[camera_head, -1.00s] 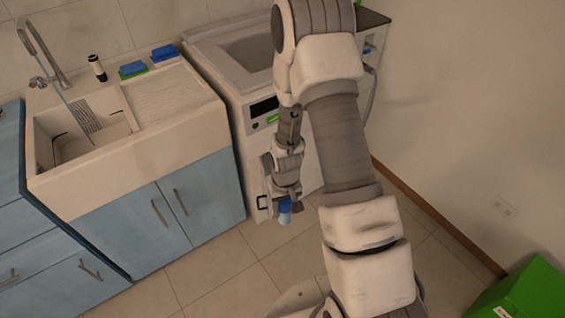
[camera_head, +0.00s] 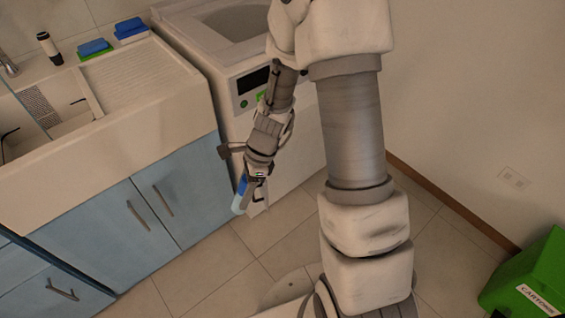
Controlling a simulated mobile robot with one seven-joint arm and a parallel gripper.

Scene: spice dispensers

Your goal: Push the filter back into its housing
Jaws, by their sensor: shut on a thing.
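My gripper (camera_head: 250,186) is shut on the filter (camera_head: 239,198), a small part with a dark blue end and a pale blue body. The filter sticks out down and to the left of the fingers. The gripper is low at the front of the white washing machine (camera_head: 222,82), near its lower left corner. The filter housing is not clearly visible; the gripper covers that part of the front. I cannot tell whether the filter touches the machine.
A blue cabinet (camera_head: 170,215) with a white sink (camera_head: 150,95) stands left of the machine. A green box (camera_head: 535,275) labelled as carton is at the lower right. Tiled floor (camera_head: 215,270) is free in front. A wall is on the right.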

